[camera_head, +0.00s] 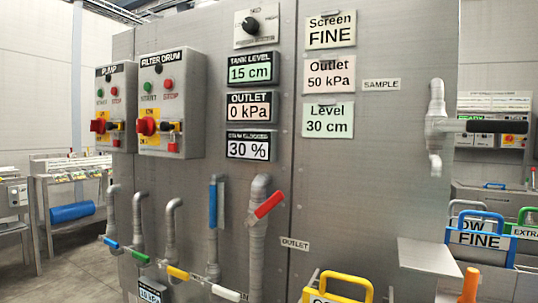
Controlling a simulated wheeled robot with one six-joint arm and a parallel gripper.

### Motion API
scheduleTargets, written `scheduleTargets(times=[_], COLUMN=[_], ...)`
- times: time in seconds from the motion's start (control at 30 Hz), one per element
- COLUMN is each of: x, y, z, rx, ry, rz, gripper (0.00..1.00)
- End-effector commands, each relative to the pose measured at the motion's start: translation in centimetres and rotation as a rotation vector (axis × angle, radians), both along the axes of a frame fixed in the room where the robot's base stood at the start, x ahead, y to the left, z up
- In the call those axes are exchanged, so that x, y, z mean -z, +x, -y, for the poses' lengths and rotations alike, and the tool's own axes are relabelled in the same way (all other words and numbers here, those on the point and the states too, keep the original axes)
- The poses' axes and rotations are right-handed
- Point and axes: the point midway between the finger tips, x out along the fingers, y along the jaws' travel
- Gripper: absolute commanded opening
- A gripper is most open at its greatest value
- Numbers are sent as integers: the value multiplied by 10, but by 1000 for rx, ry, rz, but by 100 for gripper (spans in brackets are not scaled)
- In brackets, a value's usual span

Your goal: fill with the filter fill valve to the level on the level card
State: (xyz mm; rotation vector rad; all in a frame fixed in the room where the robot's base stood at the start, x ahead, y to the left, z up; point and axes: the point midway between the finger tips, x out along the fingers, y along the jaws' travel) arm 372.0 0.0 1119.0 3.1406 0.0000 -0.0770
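The level card (328,120) on the grey panel reads "Level 30 cm". The tank level display (253,68) reads 15 cm. Several pipes with coloured valve handles stand along the panel's lower left: a blue handle (111,243), a green handle (140,257), a yellow handle (178,272), a white handle (226,292), an upright blue handle (213,207) and a slanted red handle (268,204). I cannot read a label that marks the filter fill valve. My gripper is not in view.
The pump box (117,107) and filter drum box (171,102) stick out at left. The outlet display (252,107) reads 0 kPa. A sample valve (437,125) juts out at right, above a small shelf (428,257). A yellow handle frame (345,282) stands low in front.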

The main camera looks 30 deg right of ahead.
Motion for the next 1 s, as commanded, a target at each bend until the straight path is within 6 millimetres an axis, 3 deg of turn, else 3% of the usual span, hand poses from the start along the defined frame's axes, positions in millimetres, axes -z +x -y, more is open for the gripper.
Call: scheduleTargets(times=[0.83,0.9,1.0], x=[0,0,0], y=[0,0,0], z=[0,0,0], rx=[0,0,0], ry=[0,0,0], rz=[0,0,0], gripper=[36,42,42])
